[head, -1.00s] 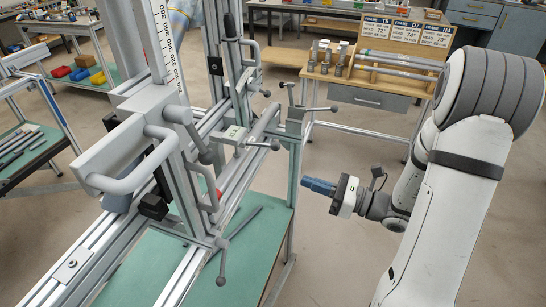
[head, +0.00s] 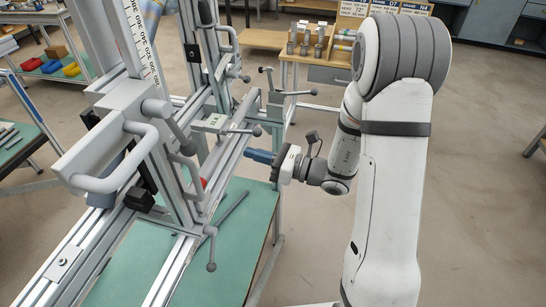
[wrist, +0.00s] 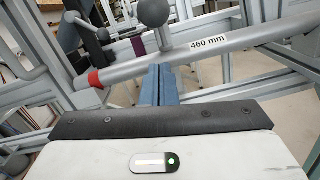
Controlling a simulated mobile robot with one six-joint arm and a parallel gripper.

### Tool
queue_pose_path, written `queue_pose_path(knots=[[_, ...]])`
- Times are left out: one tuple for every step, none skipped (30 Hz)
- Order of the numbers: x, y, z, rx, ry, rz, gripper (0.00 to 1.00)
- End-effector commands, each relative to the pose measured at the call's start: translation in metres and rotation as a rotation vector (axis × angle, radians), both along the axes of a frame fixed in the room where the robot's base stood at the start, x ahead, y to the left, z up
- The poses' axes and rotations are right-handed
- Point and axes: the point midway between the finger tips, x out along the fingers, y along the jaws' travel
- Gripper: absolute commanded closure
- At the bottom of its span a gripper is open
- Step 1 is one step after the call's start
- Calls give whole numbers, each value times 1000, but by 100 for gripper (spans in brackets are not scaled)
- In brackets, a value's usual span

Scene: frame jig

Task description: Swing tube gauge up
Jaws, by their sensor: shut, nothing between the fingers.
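The tube gauge is a grey tube (wrist: 220,46) with a "460 mm" label and a red end (wrist: 95,79). In the wrist view it slopes up from the red end at left to the right. A red spot (head: 203,182) shows low on the jig in the head view; most of the tube is hard to make out there. My gripper (head: 248,154) points left at the jig's right side. Its blue fingers (wrist: 160,70) are closed together, empty, with their tips close to the tube's middle. I cannot tell whether they touch it.
The aluminium frame jig (head: 170,235) fills the left, with clamp levers and a grey handle (head: 95,180). A ball knob (wrist: 152,12) stands just above the tube by my fingertips. A green table (head: 235,240) lies below. Open floor is at right.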

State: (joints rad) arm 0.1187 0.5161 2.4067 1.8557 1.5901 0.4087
Motion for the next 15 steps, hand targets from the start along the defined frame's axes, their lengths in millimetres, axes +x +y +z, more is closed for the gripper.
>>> queue_pose_path(knots=[[3, -1, 15, -1, -8, -3, 100], [4, -1, 19, -1, -8, -3, 100], [5, -1, 23, 0, -7, -3, 100], [6, 0, 26, 0, -7, -3, 100], [6, 0, 28, 0, -6, -3, 100], [7, 0, 31, 0, -6, -3, 100], [7, 0, 32, -1, -6, -4, 100], [8, 0, 33, -1, -5, -4, 100], [8, 0, 34, 0, -4, -4, 100], [8, 0, 34, 0, -4, -4, 100], [8, 0, 35, 0, -4, -4, 100], [8, 0, 35, 0, -3, -4, 100], [8, 0, 35, 0, -3, -4, 100], [8, 0, 34, 0, -3, -4, 100], [8, 0, 34, 0, -3, -4, 100]])
